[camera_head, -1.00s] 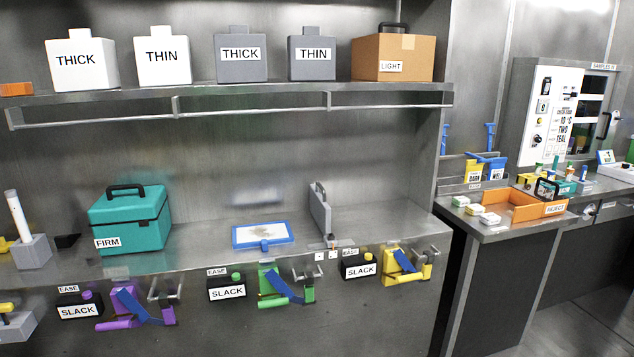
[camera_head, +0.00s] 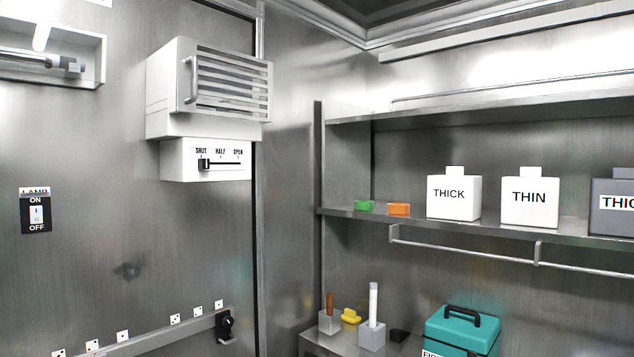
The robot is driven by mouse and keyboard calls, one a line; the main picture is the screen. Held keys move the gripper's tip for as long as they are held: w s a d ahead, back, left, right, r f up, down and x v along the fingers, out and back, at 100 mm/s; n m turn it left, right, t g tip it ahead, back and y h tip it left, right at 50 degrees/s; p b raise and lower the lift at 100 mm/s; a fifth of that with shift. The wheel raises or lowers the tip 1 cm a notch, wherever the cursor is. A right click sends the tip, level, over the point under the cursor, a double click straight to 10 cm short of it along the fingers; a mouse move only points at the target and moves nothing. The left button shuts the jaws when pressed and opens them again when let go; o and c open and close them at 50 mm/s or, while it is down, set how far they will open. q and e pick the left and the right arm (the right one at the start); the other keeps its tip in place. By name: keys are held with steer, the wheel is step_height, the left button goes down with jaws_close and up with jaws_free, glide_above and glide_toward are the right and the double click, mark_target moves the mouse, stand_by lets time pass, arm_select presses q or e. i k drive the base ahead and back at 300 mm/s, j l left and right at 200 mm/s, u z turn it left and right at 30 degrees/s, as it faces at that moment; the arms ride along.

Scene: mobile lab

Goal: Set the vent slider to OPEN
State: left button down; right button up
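The vent slider (camera_head: 204,165) is a small black knob on a horizontal slot in a white panel (camera_head: 230,174) on the left wall. The panel is marked SHUT, HALF and OPEN from left to right. The knob stands at the left end, under SHUT. Above the panel is the white vent box (camera_head: 160,95) with slanted slats (camera_head: 232,84) and a handle on its left side. Neither of my grippers shows in the head view.
A lamp switch (camera_head: 36,213) is on the wall to the left. A rail with several marked tags and a black knob (camera_head: 225,325) runs low on that wall. Shelves (camera_head: 335,212) with white containers and a teal case (camera_head: 462,328) are at the right. The wall below the vent panel is clear.

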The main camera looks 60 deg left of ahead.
mark_target(203, 164)
steer(key=u, duration=2.4)
